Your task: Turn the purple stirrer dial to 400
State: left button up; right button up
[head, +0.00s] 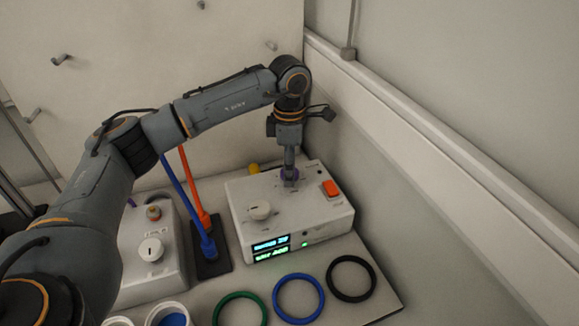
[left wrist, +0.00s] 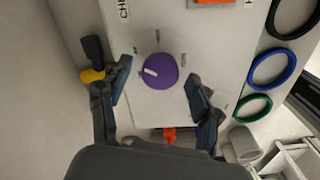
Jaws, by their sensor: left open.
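The purple stirrer dial (left wrist: 161,71) sits on top of a white control box (head: 240,200), with a white pointer mark toward the left in the left wrist view. My left gripper (left wrist: 158,72) is open, its two fingers apart on either side of the dial with gaps. In the head view my left gripper (head: 290,180) points straight down over the dial and hides most of it. Two lit displays (head: 270,248), blue over green, are on the box's front; their digits are too small to read surely. My right gripper is not in view.
Green (head: 240,309), blue (head: 299,298) and black (head: 351,278) rings lie in front. A second white unit (head: 150,250) and blue and orange posts stand left. A wall rises close on the right.

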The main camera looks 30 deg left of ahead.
pick_arm(q)
notch_tip(320, 180, up, 12)
jog(key=shift+f, duration=0.2)
dwell(0.6)
